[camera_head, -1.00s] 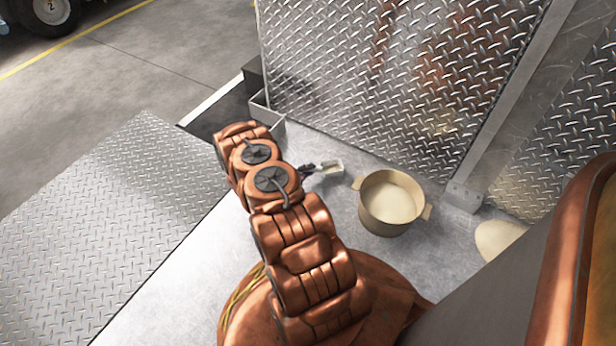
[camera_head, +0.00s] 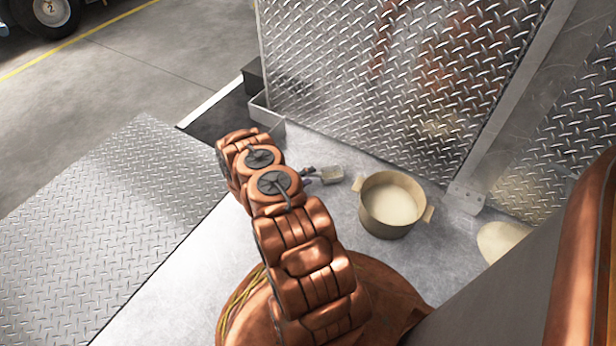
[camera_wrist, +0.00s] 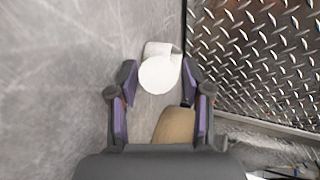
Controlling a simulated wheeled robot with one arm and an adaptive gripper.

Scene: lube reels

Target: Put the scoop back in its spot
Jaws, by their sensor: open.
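In the head view my gripper (camera_head: 310,174) is low over the grey floor, mostly hidden behind my arm. A small grey boxy piece (camera_head: 333,174), which looks like the scoop, is just past its fingertips, left of the pot. In the wrist view my gripper (camera_wrist: 158,70) is open. A white rounded shape (camera_wrist: 159,76) shows between the fingertips, with a pale squarish piece (camera_wrist: 161,48) at its far end. A tan piece (camera_wrist: 174,126) lies nearer the palm, partly hidden. I cannot tell which of these belong to the scoop, or whether the fingers touch them.
A tan two-handled pot (camera_head: 388,222) with pale contents stands right of my gripper. A pale round thing (camera_head: 497,240) lies farther right. A diamond-plate wall (camera_head: 400,80) rises behind, with a grey open box (camera_head: 268,118) at its left end. A diamond-plate platform (camera_head: 110,220) is at left.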

